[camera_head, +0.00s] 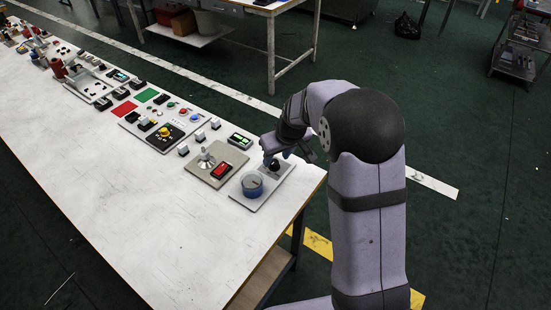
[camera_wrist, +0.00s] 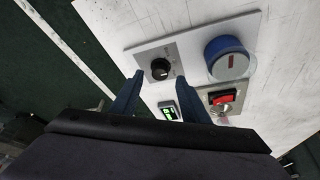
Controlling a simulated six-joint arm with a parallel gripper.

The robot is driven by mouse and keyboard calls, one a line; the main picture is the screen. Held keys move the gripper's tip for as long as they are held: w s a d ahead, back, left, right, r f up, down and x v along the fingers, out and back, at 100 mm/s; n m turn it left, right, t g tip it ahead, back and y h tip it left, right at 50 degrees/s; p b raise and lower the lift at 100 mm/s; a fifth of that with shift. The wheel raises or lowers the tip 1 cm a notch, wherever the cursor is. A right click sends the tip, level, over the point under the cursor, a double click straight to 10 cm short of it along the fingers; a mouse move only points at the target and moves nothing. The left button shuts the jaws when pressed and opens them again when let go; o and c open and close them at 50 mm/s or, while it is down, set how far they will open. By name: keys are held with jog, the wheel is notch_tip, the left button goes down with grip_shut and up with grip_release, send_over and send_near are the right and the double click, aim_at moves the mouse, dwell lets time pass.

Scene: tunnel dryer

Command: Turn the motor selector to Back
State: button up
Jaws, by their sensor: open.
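A small round black selector knob (camera_wrist: 160,69) with a light pointer mark stands on a grey plate (camera_wrist: 190,45) in the wrist view. The markings beside it are too small to read. In the head view the dark knob (camera_head: 274,166) sits near the table's right end, partly hidden by my gripper (camera_head: 279,154). My gripper's two blue fingers (camera_wrist: 160,78) are apart and empty in the wrist view. The knob appears between the fingertips, just beyond them. I cannot tell whether either finger touches it.
A large blue round dial (camera_wrist: 228,58) shares the plate with the knob. A red rocker switch (camera_head: 221,170) and a metal lever (camera_head: 207,159) are on the neighbouring plate. A small green display (camera_head: 240,141) stands close by. The table's front left area is bare.

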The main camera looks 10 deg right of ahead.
aim_at(274, 164)
jog(key=shift+x, duration=1.4)
grip_shut()
jog(key=c, duration=1.1)
grip_release()
jog(key=shift+o, duration=0.2)
